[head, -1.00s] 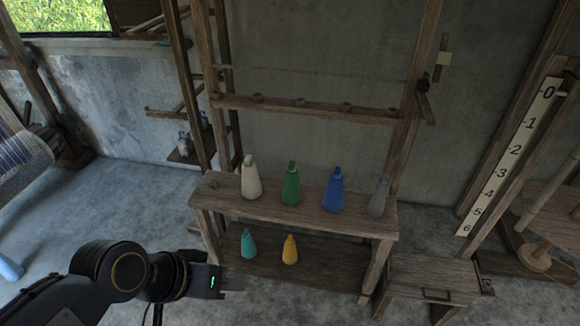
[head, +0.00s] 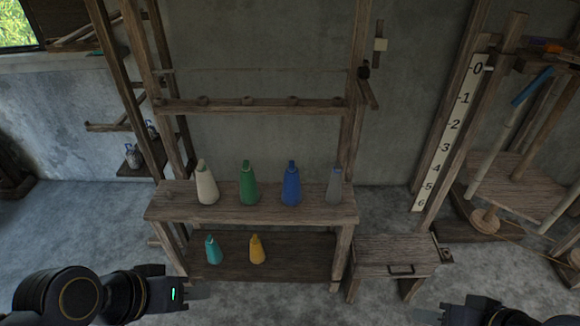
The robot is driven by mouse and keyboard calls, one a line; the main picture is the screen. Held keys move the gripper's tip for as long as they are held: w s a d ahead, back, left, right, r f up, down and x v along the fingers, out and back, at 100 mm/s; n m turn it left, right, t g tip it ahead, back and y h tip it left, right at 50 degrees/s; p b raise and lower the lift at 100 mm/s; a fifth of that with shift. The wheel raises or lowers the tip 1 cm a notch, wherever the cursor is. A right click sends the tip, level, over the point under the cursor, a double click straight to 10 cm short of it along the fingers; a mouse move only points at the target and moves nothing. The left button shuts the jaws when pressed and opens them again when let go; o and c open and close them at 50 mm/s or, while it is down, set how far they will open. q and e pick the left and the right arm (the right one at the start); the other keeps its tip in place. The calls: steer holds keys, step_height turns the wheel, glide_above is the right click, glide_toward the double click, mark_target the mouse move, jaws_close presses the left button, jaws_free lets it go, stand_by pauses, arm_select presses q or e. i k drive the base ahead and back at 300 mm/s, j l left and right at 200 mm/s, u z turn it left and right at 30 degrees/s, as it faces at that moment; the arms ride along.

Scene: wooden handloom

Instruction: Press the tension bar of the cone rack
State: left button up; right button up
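The wooden cone rack (head: 348,150) stands against the wall in the head view. A crossbar with several small knobs (head: 248,106) spans its posts above the shelf. A short wooden bar (head: 369,92) sticks out at the right post; I cannot tell for sure which piece is the tension bar. Cream (head: 206,184), green (head: 248,184), blue (head: 291,186) and grey (head: 334,186) cones stand on the upper shelf. My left gripper (head: 198,293) is low in front of the rack, touching nothing visible. My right gripper (head: 428,314) is at the bottom edge, right of the rack, partly cut off.
Teal (head: 213,250) and yellow (head: 257,250) cones stand on the lower shelf. A small wooden bench with a handle (head: 395,252) stands right of the rack. A numbered scale board (head: 450,130) and a wooden stand with poles (head: 510,185) are further right. Floor on the left is clear.

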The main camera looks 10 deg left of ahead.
mark_target(371, 98)
steer(key=i+z, duration=0.4)
steer(key=i, duration=0.6)
